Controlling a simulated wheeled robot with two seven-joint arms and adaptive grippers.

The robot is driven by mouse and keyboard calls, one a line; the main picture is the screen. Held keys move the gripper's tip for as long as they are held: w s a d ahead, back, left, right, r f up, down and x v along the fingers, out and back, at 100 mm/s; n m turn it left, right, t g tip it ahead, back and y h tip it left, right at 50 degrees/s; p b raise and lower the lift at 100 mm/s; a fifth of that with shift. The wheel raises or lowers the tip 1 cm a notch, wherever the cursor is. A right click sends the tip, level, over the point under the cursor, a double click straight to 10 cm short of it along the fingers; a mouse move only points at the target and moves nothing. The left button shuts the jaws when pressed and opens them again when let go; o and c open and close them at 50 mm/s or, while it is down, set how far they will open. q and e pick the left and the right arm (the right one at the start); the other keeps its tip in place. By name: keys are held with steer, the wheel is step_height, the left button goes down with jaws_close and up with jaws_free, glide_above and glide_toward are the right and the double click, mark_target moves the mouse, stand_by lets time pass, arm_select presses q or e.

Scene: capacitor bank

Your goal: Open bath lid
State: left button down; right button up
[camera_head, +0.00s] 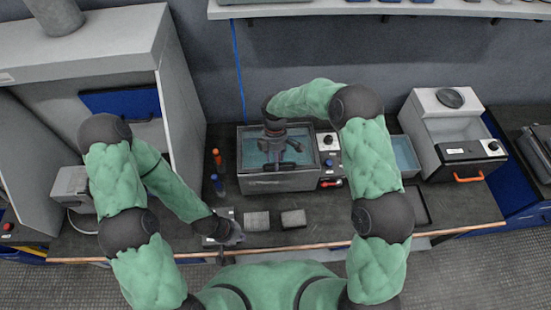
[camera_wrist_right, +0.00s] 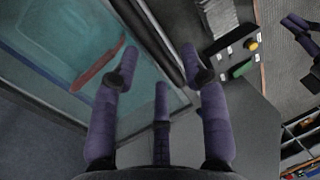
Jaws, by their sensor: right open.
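The bath (camera_head: 250,183) is a grey box with a teal inside, standing mid-bench below the wall shelf. Its clear lid (camera_wrist_right: 45,62) appears as a framed see-through pane in the right wrist view and looks closed. A reddish bar that looks like the lid handle (camera_wrist_right: 97,70) lies on the pane, left of the fingertips. My right gripper (camera_head: 281,153) is over the bath, open and empty, its fingers (camera_wrist_right: 160,80) above the front edge of the frame. My left gripper (camera_head: 230,234) is low at the bench's front edge; its fingers are too small to read.
A control panel (camera_head: 329,160) is on the bath's right side. Two grey blocks (camera_head: 293,219) lie in front of it. An orange-topped bottle (camera_head: 217,160) and a blue one (camera_head: 217,185) stand left. A teal tray (camera_head: 405,155) and white machine (camera_head: 430,135) are right.

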steer(key=shift+f, duration=0.15)
jaws_close()
